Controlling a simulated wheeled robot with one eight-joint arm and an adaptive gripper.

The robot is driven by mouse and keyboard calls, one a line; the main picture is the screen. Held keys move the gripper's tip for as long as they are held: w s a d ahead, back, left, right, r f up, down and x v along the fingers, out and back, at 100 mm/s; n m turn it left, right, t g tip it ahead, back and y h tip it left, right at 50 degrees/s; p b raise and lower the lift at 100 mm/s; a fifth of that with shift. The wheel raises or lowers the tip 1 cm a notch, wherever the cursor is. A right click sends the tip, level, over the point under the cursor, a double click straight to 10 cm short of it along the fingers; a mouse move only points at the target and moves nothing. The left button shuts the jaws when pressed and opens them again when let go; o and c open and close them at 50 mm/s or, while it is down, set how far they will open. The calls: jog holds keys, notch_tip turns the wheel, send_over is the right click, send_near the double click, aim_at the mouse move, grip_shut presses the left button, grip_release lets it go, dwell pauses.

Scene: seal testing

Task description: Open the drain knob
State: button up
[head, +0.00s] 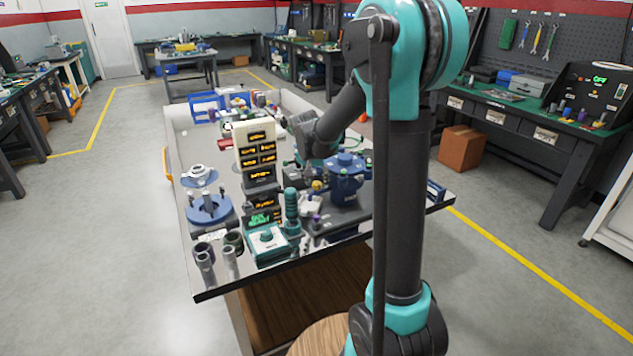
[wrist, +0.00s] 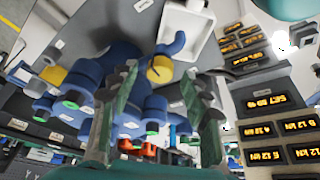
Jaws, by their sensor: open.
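The blue valve body (head: 345,178) stands on the bench at the right of the display stack. It carries small coloured knobs. A yellow knob (head: 318,186) shows on its left side, and green and purple ones are nearby; no label tells which is the drain knob. In the wrist view the blue body (wrist: 105,75) fills the left and middle. A yellow knob (wrist: 160,69) on a blue stub appears between my fingertips. My gripper (wrist: 160,76) is open, its two green-grey fingers on either side of that knob in the picture. Contact cannot be told. In the head view my arm hides the fingers.
A stack of orange-lit displays (head: 258,155) stands close left of the valve body. A teal box with a knob (head: 267,240), a blue ring fixture (head: 208,209) and grey cylinders (head: 229,262) occupy the front of the bench. A white tray (wrist: 187,30) lies near the blue body.

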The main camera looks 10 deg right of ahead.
jog(key=shift+w+f, duration=0.1)
jog(key=shift+f, duration=0.25)
jog(key=shift+c, duration=0.2)
grip_shut()
